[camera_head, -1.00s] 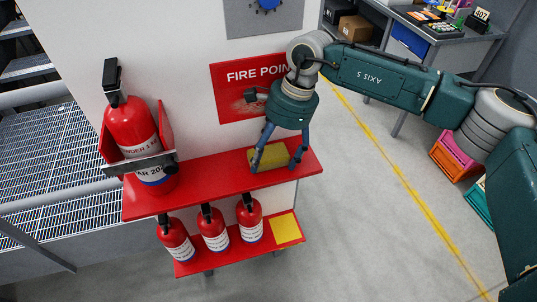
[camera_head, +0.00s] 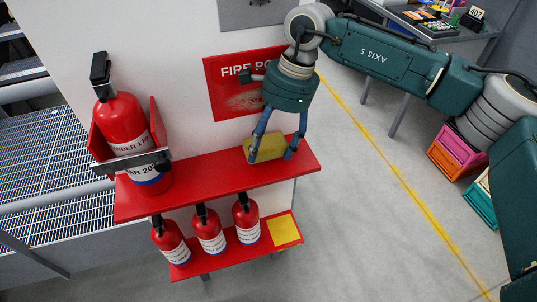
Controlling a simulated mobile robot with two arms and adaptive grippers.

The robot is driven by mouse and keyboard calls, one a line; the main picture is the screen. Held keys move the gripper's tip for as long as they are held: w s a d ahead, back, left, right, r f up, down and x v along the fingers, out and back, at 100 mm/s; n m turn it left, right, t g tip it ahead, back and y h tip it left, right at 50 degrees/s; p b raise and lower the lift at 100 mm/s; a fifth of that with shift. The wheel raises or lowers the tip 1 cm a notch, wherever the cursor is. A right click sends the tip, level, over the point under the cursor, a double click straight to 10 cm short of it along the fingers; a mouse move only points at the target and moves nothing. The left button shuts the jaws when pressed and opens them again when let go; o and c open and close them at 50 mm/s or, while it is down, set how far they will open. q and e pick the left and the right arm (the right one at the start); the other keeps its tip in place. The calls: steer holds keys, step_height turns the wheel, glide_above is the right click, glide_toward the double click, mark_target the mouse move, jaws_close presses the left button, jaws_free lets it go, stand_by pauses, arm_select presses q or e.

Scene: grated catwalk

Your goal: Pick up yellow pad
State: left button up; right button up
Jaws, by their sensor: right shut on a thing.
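My right gripper (camera_head: 271,155) reaches down from the upper right over the red upper shelf (camera_head: 215,185). It is shut on a dull yellow pad (camera_head: 266,147), with one blue finger in front of the pad and one at its right end. The pad is tilted and looks slightly raised; whether its lower edge still touches the shelf I cannot tell. My left gripper is not in view.
A large fire extinguisher (camera_head: 121,125) stands in a bracket at the shelf's left. Several small extinguishers (camera_head: 210,232) and a flat yellow square (camera_head: 285,230) are on the lower shelf. A red sign (camera_head: 222,92) is on the wall close behind the gripper.

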mark_target(264, 147)
step_height(264, 147, up, 3)
steer(key=shift+r+b, duration=0.1)
steer(key=shift+b, duration=0.55)
steer(key=s+d+b, duration=0.3)
steer(key=s, duration=0.6)
steer(key=s+d+b, duration=0.3)
steer(key=s+b, duration=0.1)
steer(key=s, duration=0.5)
steer(key=shift+s+r, duration=0.25)
steer(key=shift+s, duration=0.15)
